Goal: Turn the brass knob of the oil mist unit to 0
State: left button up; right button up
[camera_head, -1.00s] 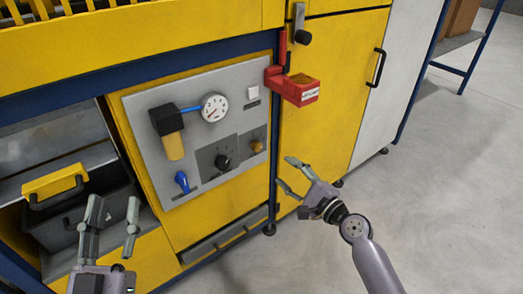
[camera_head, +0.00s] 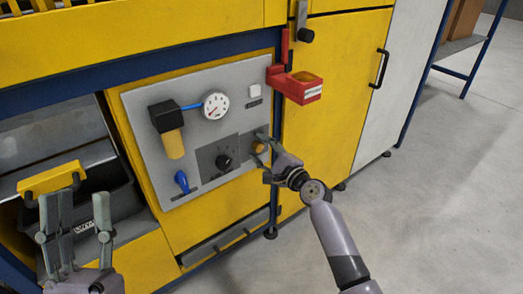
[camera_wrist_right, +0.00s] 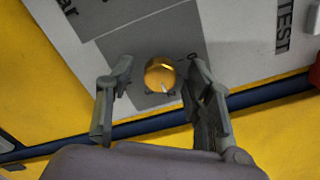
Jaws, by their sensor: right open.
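The brass knob (camera_head: 258,147) sits at the right side of the grey panel (camera_head: 235,88), on a darker grey label plate. In the right wrist view the knob (camera_wrist_right: 160,75) shows a white pointer mark towards its lower right, and a "0" is printed at the upper right of it. My right gripper (camera_head: 263,155) is open, with one finger on each side of the knob; the wrist view shows the fingers (camera_wrist_right: 160,82) apart, with gaps to the knob. My left gripper (camera_head: 82,212) is open and empty in front of the yellow-handled dark bin.
On the panel are a pressure gauge (camera_head: 215,105), a black knob (camera_head: 223,161), a blue lever (camera_head: 182,181) and a black-topped filter with a yellow bowl (camera_head: 174,144). A red holder (camera_head: 300,88) juts out at the upper right of the panel. The floor at right is clear.

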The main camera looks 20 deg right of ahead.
jog(key=shift+c, duration=0.6)
grip_shut()
